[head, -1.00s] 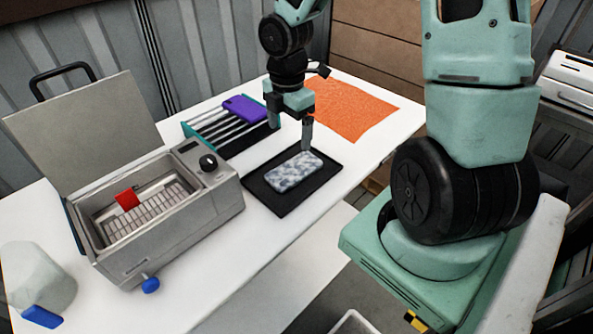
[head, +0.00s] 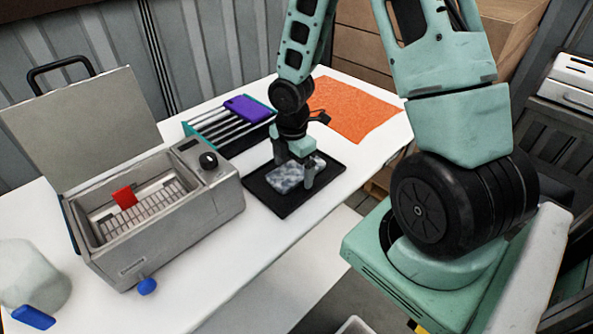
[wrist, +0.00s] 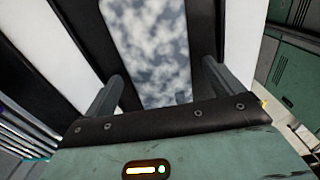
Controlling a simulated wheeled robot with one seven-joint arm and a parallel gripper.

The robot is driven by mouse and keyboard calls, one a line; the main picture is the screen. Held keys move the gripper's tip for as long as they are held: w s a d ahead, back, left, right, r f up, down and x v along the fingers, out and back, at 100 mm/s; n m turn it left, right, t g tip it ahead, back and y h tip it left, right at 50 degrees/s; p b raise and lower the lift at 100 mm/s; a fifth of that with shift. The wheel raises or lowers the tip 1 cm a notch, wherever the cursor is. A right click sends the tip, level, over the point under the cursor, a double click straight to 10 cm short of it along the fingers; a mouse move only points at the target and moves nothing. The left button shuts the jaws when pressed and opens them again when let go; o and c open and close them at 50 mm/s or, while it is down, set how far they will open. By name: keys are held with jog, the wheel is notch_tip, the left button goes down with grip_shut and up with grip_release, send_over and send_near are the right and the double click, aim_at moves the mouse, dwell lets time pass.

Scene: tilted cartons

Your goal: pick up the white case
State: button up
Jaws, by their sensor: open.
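The white case (head: 284,181), mottled with blue-grey, lies flat on a black mat (head: 272,206) on the table. My gripper (head: 294,172) is over it, pointing down, with one finger on each side, and it partly hides the case in the head view. In the wrist view the case (wrist: 150,40) runs between the two fingers of my open gripper (wrist: 162,78). The fingers look apart from its sides. I cannot tell how far down they reach beside it.
Left of the mat stands a metal bath (head: 170,230) with its lid raised and a red piece (head: 124,197) inside. Behind the mat is a rack (head: 205,132) with a purple case (head: 247,109). An orange cloth (head: 355,108) lies at the back right.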

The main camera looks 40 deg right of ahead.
jog(key=c, duration=1)
jog(key=shift+c, duration=0.2)
